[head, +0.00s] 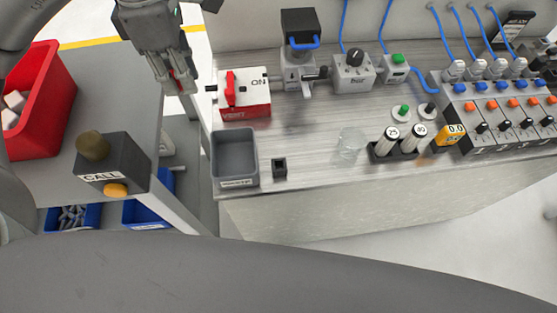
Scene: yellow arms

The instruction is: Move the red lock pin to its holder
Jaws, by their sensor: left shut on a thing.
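My left gripper (181,84) is at the upper left, fingers pointing down, to the left of the vent switch box. It is shut on the red lock pin (177,76), of which only a small red part shows between the fingers. The pin is over the gap between the left table and the metal bench, apart from the box. A small black square block with an opening (280,168), which looks like the holder, sits near the bench's front edge. My right gripper is not in view.
The red-and-white vent box (246,106) has a red lever. A grey tray (237,184) stands left of the black block. A clear glass (349,145) and vial rack (380,155) stand to the right. A call-button box (108,168) and red bin (48,95) are on the left table.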

